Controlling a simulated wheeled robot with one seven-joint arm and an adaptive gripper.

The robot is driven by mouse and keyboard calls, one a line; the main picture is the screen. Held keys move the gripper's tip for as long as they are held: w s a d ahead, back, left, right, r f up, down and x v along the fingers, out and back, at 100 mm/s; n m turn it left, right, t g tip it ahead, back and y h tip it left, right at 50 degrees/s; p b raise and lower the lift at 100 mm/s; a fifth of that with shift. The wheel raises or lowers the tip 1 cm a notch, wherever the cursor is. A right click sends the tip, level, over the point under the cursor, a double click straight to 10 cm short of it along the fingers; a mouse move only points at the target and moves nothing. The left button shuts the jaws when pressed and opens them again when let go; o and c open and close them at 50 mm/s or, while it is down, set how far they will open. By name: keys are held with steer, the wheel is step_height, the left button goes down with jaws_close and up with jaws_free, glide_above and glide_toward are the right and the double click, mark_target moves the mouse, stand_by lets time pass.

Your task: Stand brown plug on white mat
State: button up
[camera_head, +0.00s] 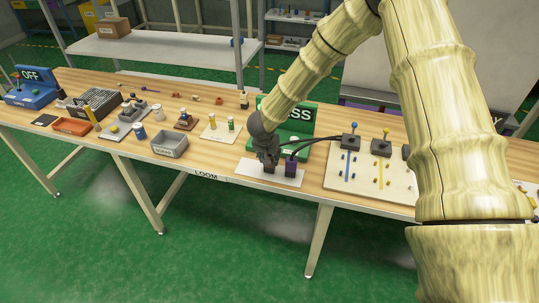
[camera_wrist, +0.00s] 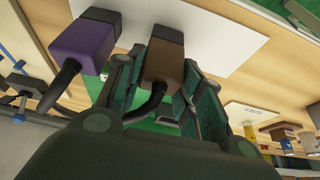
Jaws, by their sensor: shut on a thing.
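My gripper (camera_head: 268,161) is over the white mat (camera_head: 253,172) near the table's front edge. In the wrist view my gripper (camera_wrist: 155,85) is shut on the brown plug (camera_wrist: 164,68), with a finger on each side of it. The brown plug has a dark end and a dark cable; its dark end points toward the white mat (camera_wrist: 222,42). I cannot tell whether it touches the mat. The purple plug (camera_head: 291,168) stands on the mat just right of my gripper; it also shows in the wrist view (camera_wrist: 84,47), apart from the brown plug.
Dark cables run right to a pale board (camera_head: 355,184) with dark blocks (camera_head: 351,142) and coloured pegs. A green sign block (camera_head: 299,121) stands behind the mat. To the left are a grey bin (camera_head: 170,147), a small card with bottles (camera_head: 213,135) and an orange tray (camera_head: 72,127).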

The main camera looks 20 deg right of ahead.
steer(key=o, duration=1.1)
steer(key=shift+f, duration=0.1)
steer(key=b+v, duration=0.1)
steer(key=v, duration=1.1)
steer(key=s+d+f+n, duration=0.3)
steer(key=s+f+n, duration=0.1)
steer(key=s+f, duration=1.6)
steer(key=s+f+n+g+y, duration=0.1)
steer(key=s+f, duration=0.4)
steer(key=s, duration=0.7)
steer(key=s+a+f+n+g+y, duration=0.1)
steer(key=s+f, duration=0.4)
steer(key=s, duration=0.7)
steer(key=shift+a+g, duration=0.3)
steer(key=shift+g, duration=0.5)
